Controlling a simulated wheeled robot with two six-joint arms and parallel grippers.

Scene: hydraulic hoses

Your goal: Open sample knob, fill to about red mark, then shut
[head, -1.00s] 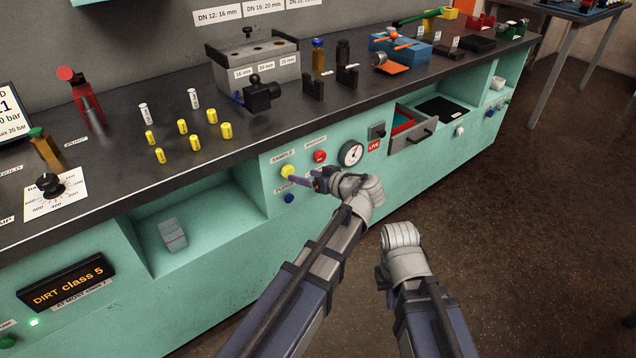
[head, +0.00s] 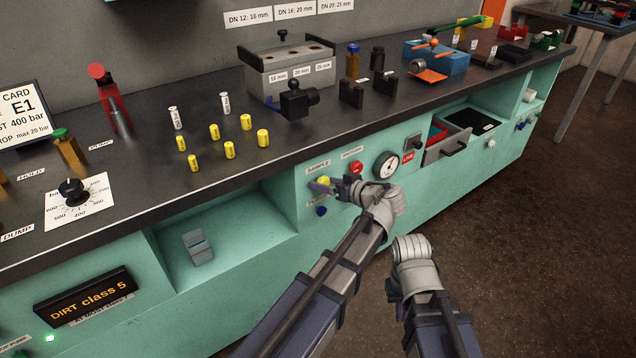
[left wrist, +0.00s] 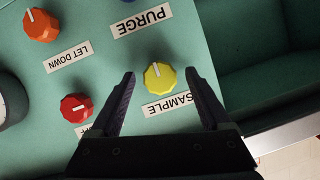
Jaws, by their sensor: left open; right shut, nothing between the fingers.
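The yellow SAMPLE knob (head: 321,183) is on the green cabinet front. In the left wrist view the knob (left wrist: 159,77) stands between the fingers of my left gripper (left wrist: 162,88), its white line pointing toward the picture's top. The fingers are open, with gaps at both sides. In the head view my left gripper (head: 332,187) overlaps the knob's edge. A pale container (head: 199,248) stands in the open niche below left; I cannot make out its red mark or its fill. My right gripper (head: 391,290) shows only as a dark part beside its wrist, away from the panel.
A red knob (left wrist: 75,107) and an orange LET DOWN knob (left wrist: 41,25) are close to the left gripper. A blue knob (head: 321,211) is below SAMPLE. A gauge (head: 386,165) and an open drawer (head: 446,151) are to the right. The floor at right is clear.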

